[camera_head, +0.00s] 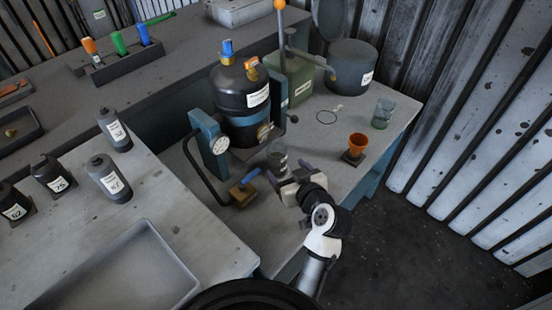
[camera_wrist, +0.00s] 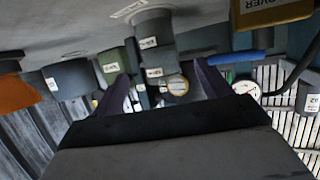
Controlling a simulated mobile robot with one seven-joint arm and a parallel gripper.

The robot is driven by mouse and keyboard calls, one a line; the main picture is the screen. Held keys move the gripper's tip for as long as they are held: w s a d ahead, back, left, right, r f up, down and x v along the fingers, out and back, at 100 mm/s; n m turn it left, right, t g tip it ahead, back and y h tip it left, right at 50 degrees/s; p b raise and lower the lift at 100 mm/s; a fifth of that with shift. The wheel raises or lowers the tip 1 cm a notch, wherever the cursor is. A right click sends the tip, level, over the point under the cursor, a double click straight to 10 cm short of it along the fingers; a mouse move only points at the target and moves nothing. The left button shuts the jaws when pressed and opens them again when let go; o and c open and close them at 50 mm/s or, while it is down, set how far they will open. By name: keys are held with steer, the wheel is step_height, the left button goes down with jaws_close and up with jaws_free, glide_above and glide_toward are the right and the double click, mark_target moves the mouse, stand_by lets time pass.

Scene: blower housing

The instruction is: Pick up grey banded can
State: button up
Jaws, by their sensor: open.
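In the wrist view, which is upside down, the purple fingers of my gripper (camera_wrist: 164,84) stand apart. I cannot tell the exact distance.
A black tank (camera_head: 232,97) and a gauge post (camera_head: 208,143) stand behind left. A blue-handled yellow block (camera_head: 243,192) sits left of my gripper. An orange cup (camera_head: 358,144), glass cup (camera_head: 383,113) and grey pot (camera_head: 350,68) are right. Bench is clear around the ring (camera_head: 326,117).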

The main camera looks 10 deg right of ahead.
mark_target(280, 162)
steer(key=p+x, duration=0.1)
steer(key=x, duration=0.7)
steer(key=c, duration=1.1)
steer(key=shift+r+p, duration=0.1)
steer(key=shift+p, duration=0.2)
steer(key=shift+c, duration=0.2)
